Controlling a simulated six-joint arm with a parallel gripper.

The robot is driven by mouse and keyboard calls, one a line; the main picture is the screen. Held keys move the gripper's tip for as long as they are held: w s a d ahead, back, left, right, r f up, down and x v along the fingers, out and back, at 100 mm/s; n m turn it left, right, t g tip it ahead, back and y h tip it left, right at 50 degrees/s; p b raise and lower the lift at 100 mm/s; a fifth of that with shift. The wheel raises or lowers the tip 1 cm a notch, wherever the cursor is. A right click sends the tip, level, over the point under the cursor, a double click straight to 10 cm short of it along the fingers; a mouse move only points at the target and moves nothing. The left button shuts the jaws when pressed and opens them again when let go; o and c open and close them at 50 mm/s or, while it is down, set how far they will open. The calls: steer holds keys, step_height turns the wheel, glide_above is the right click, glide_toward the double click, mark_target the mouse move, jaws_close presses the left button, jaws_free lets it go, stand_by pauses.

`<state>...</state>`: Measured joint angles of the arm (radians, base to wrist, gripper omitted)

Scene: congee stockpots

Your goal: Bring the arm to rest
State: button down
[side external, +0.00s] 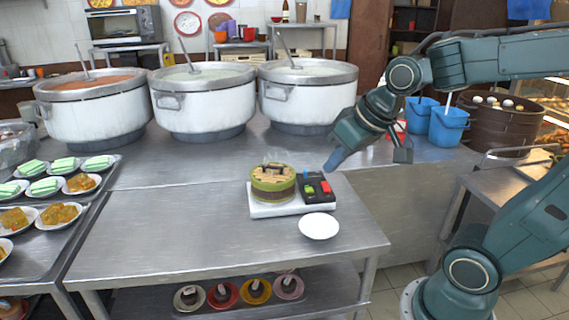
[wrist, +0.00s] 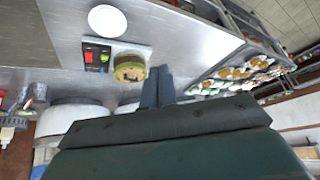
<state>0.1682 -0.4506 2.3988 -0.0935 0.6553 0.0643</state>
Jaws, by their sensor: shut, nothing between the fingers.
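My gripper (side external: 335,160) hangs in the air above the steel table, just above and to the right of the black tray in the side view. In the wrist view its two fingers (wrist: 158,75) lie together, shut, with nothing held. Below it, a round green-topped cake-like item (side external: 272,183) and a black tray (side external: 311,193) with red, green and blue pieces stand on a white board (side external: 265,211). They also show in the wrist view, the round item (wrist: 129,68) left of the fingers. My gripper seems apart from all of them.
A white plate (side external: 319,226) lies in front of the board. Three large pots (side external: 203,105) stand behind. Blue buckets (side external: 449,127) and a brown basket (side external: 498,127) stand at the back right. Plates of food (side external: 47,187) fill a tray at the left. The table's front left is clear.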

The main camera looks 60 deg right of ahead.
steer(key=s+a+n, duration=0.1)
steer(key=s+a, duration=0.1)
steer(key=s, duration=0.7)
steer(key=shift+a+n+g, duration=0.25)
steer(key=shift+n+g, duration=0.05)
steer(key=shift+n, duration=0.1)
